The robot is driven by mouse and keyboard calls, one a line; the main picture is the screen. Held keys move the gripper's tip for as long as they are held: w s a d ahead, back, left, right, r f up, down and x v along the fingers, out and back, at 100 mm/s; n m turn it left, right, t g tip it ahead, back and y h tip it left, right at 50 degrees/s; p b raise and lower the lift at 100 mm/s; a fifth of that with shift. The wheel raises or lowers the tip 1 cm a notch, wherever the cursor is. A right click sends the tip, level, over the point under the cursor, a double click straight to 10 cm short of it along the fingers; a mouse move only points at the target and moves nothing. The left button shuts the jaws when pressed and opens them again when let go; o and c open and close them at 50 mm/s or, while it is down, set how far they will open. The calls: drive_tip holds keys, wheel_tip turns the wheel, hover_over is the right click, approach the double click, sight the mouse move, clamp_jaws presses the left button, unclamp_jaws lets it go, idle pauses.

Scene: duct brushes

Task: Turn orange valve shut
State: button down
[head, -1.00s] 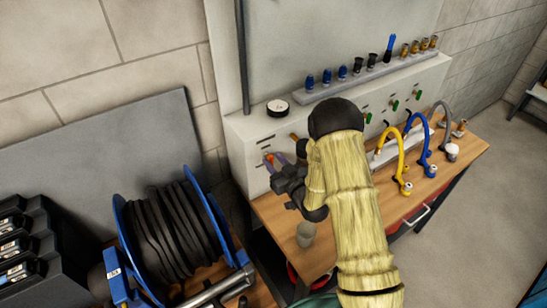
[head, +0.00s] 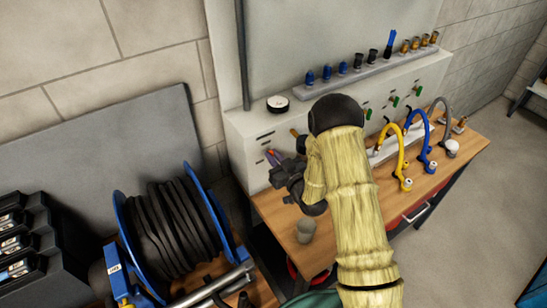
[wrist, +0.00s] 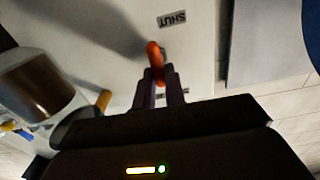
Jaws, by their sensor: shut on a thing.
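The orange valve (wrist: 155,58) shows in the wrist view as a short orange handle with its lower end between my fingertips. My gripper (wrist: 159,88) is shut on it. A "SHUT" label (wrist: 172,19) is printed on the pale panel just beyond the handle's free end, slightly to the right. Another label lies partly hidden behind my fingers. In the head view my gripper (head: 274,158) is at the left part of the pale cabinet front (head: 245,155). There the handle is mostly covered by my fingers.
A blue hose reel (head: 120,225) stands close on the left. A grey cup (head: 306,231) sits on the wooden bench (head: 330,250) below my gripper. Yellow (head: 401,155) and blue (head: 427,140) curved hoses stand right of my arm. A round gauge (head: 278,104) is on the cabinet top.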

drive_tip(key=shift+f+m+b, duration=0.1)
drive_tip(key=shift+m+b, duration=0.25)
drive_tip(key=shift+m, duration=0.05)
drive_tip(key=m+b, duration=0.2)
drive_tip(key=m, duration=0.1)
drive_tip(key=m+b, duration=0.1)
drive_tip(key=b, duration=0.1)
drive_tip(key=shift+w+d+f, duration=0.15)
drive_tip(key=shift+d+f, duration=0.05)
drive_tip(key=shift+d, duration=0.1)
drive_tip(key=shift+w+d+f+m+b, duration=0.15)
drive_tip(key=shift+m+b, duration=0.5)
drive_tip(key=shift+m, duration=1.5)
drive_tip(key=shift+f+m+b, duration=0.15)
drive_tip(key=shift+m+b, duration=0.45)
drive_tip(key=shift+m, duration=1.6)
drive_tip(key=shift+w+d+f+m+b, duration=0.15)
drive_tip(key=shift+m+b, duration=0.5)
drive_tip(key=shift+m, duration=1.5)
drive_tip(key=shift+s, duration=0.15)
drive_tip(key=c, duration=1.5)
unclamp_jaws()
drive_tip(key=shift+o, duration=0.2)
